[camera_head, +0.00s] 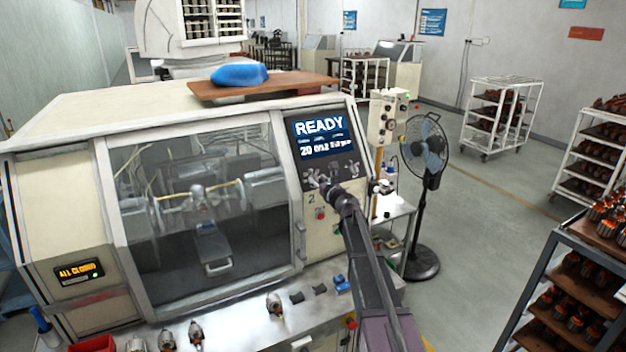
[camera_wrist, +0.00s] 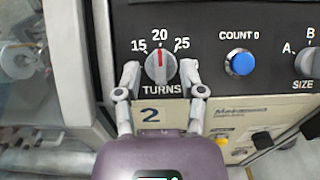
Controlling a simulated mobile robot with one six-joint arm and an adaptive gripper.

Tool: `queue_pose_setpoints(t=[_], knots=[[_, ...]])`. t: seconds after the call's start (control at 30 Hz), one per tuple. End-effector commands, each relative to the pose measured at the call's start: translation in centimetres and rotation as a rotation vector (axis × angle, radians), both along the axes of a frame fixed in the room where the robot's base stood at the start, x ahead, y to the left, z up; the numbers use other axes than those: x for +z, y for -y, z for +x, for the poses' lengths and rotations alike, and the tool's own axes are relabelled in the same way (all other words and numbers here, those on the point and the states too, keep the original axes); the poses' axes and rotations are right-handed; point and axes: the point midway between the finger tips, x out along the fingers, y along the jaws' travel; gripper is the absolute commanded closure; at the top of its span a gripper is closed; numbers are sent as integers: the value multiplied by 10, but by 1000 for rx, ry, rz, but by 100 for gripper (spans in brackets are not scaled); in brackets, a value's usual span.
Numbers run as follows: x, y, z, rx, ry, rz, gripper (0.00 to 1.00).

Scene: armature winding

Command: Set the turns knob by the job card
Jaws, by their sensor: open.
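The turns knob (camera_wrist: 160,66) is a round grey dial with a red pointer line, which points up at 20 on a scale of 15, 20 and 25. My gripper (camera_wrist: 160,72) is open in the wrist view, with one fingertip on each side of the knob. I cannot tell whether the fingertips touch it. In the head view my gripper (camera_head: 326,186) is at the machine's control panel, and the arm hides part of the panel. The display (camera_head: 320,136) reads READY, with a smaller line starting with 20. I cannot make out a job card.
A blue COUNT 0 button (camera_wrist: 239,64) and a SIZE knob (camera_wrist: 309,62) sit right of the turns knob. The winding machine's window (camera_head: 200,200) is closed. A fan (camera_head: 425,150) stands to the right. Armatures (camera_head: 274,304) lie on the front ledge.

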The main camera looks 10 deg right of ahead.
Motion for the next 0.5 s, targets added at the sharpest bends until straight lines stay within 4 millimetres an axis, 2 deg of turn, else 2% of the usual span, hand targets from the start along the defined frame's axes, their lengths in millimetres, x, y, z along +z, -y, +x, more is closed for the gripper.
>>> queue_pose_setpoints(t=[0.03,0.2,0.5], knots=[[0,-2,7,0,0,0,49],[0,-5,15,0,0,0,49],[0,-6,17,0,0,0,49]])
